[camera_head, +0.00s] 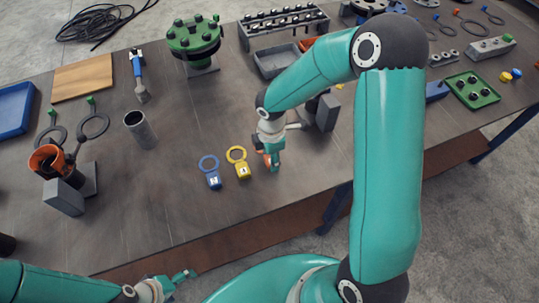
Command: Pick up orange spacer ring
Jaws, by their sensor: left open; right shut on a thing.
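My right gripper (271,160) is low over the middle of the table, right of the yellow ring-shaped tag. It is shut on an orange piece (265,157), which shows at the fingers. The piece is mostly hidden, so I cannot make out its ring shape or whether it touches the table. Another orange round part (44,157) sits at the far left by grey blocks, with a dark opening on top. My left gripper (184,275) is open and empty at the bottom, in front of the table's near edge, far from both orange parts.
A blue tag (212,172) and a yellow tag (239,162) lie left of my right gripper. A grey pipe piece (140,130) stands further left. A dark grey block (327,113) is close behind the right gripper. The table's front middle-left (150,210) is clear.

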